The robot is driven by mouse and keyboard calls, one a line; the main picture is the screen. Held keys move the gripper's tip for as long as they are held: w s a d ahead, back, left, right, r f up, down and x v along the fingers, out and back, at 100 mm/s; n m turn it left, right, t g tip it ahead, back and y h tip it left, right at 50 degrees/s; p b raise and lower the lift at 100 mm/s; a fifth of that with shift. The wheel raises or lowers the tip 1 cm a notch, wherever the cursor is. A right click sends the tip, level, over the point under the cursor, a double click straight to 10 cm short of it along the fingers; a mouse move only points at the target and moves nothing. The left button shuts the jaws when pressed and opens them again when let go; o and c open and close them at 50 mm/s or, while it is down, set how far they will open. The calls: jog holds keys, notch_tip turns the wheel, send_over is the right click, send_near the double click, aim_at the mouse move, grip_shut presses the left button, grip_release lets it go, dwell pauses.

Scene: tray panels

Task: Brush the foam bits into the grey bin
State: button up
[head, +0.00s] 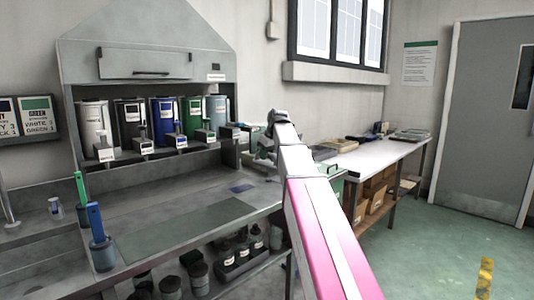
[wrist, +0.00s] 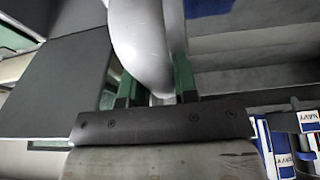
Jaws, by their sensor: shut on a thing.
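In the wrist view my gripper (wrist: 157,88) has its two green fingers closed on a smooth, pale grey-white rounded thing (wrist: 140,40). This held thing runs up out of the picture, so I cannot tell its full shape or whether it is a brush. In the head view my pink and white arm reaches to the far right end of the grey bench, and its end hides the gripper and what it holds. I cannot make out any foam bits in either view. I cannot tell which container is the grey bin.
The grey bench (head: 150,245) has mostly clear room in front. A green-handled tool (head: 80,188) and a blue-handled tool (head: 95,222) stand upright at left. Several labelled cans (head: 163,120) line the back shelf. A white-topped side table (head: 375,155) with trays stands at right.

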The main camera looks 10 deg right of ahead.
aim_at(266, 171)
jog(key=shift+f, duration=3.85)
jog(key=shift+f, duration=0.55)
jog(key=shift+w+d, duration=0.7)
jog(key=shift+d, duration=0.35)
jog(key=shift+w+d, duration=0.7)
jog(key=shift+d, duration=0.3)
jog(key=shift+w+d, duration=0.7)
jog(key=shift+d, duration=0.35)
jog(key=shift+w+d+r, duration=0.1)
jog(key=shift+w+d, duration=0.15)
jog(key=shift+d, duration=0.15)
grip_shut()
